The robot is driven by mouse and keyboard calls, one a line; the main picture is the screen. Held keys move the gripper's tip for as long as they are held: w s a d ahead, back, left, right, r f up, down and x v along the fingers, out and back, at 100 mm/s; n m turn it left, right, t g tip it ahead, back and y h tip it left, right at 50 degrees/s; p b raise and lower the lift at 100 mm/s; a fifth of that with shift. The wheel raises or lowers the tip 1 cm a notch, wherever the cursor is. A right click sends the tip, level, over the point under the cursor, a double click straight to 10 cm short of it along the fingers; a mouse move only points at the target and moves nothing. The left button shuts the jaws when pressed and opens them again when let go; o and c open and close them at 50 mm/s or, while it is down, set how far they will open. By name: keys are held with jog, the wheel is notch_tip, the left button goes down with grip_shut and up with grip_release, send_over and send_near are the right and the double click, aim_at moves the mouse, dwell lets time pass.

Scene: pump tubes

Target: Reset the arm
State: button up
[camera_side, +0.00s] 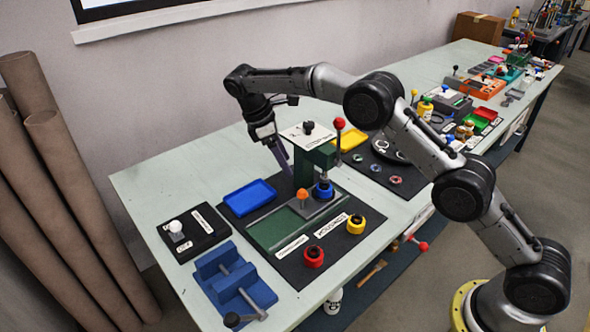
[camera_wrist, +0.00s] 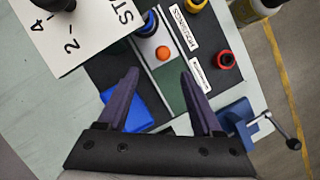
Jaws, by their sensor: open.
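My gripper (camera_wrist: 160,90) is open and empty in the wrist view, its two dark purple fingers spread apart. In the side view it hangs behind the green press (camera_side: 306,162), with its fingers partly hidden by the press. My arm arches from the lower right over the bench to it. The press has a white-topped head, a red-knobbed lever (camera_side: 339,124) and a blue ring-shaped part (camera_side: 323,190) under the head. An orange knob (camera_side: 302,194) stands beside the blue part; it also shows in the wrist view (camera_wrist: 162,53).
A blue tray (camera_side: 249,197) lies left of the press. Red (camera_side: 314,256) and yellow (camera_side: 355,224) parts sit on the dark mat in front. A blue vise (camera_side: 234,279) stands at the near edge. A black pad with a white knob (camera_side: 175,226) is at left. The bench's back left is clear.

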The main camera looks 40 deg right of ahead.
jog(key=s+d+r+m+t, duration=0.1)
jog(key=s+d+r, duration=0.15)
jog(key=r, duration=0.45)
jog(key=s+d+r+t, duration=0.1)
jog(key=s+r, duration=0.2)
jog(key=r, duration=0.3)
jog(key=s+d+r+m+t, duration=0.1)
jog(key=s+r, duration=0.2)
jog(key=r, duration=0.4)
jog(key=s+d+r+m+t+y, duration=0.1)
jog(key=s+d+r+y, duration=0.1)
jog(key=s+r, duration=0.45)
jog(key=s+f+m+t, duration=0.3)
jog(key=s, duration=1.3)
jog(key=s+a+f+m+t+y, duration=0.1)
jog(key=s+f+m, duration=0.4)
jog(key=f, duration=0.6)
jog(key=s, duration=0.2)
jog(key=shift+s+a+y, duration=0.2)
jog(key=shift+s+y, duration=0.1)
